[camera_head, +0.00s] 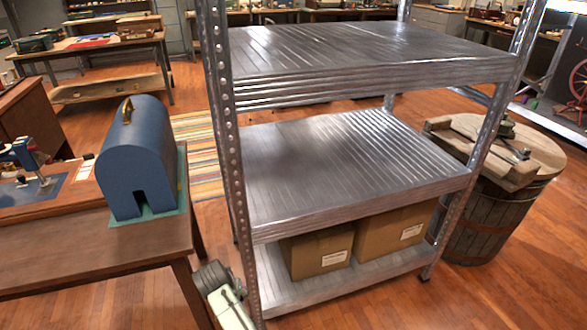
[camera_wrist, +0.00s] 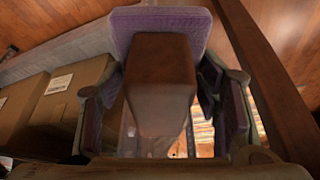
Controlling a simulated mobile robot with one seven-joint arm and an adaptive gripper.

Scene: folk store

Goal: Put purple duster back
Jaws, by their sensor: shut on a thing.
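The purple duster (camera_wrist: 160,75) is in the wrist view, a brown block with a purple pad showing behind its far end. My gripper (camera_wrist: 163,100) is shut on it, with one finger on each side of the block. The duster is held close in front of the wrist camera, and its underside is hidden. In the head view the duster and the fingertips cannot be made out; only part of my arm shows at the bottom, between the table and the shelf rack.
A metal shelf rack (camera_head: 350,170) stands in the middle, its upper two shelves bare. Cardboard boxes (camera_head: 320,252) sit on its bottom shelf. A wooden table (camera_head: 90,250) with a blue domed case (camera_head: 140,160) is at left. A barrel (camera_head: 490,215) stands at right.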

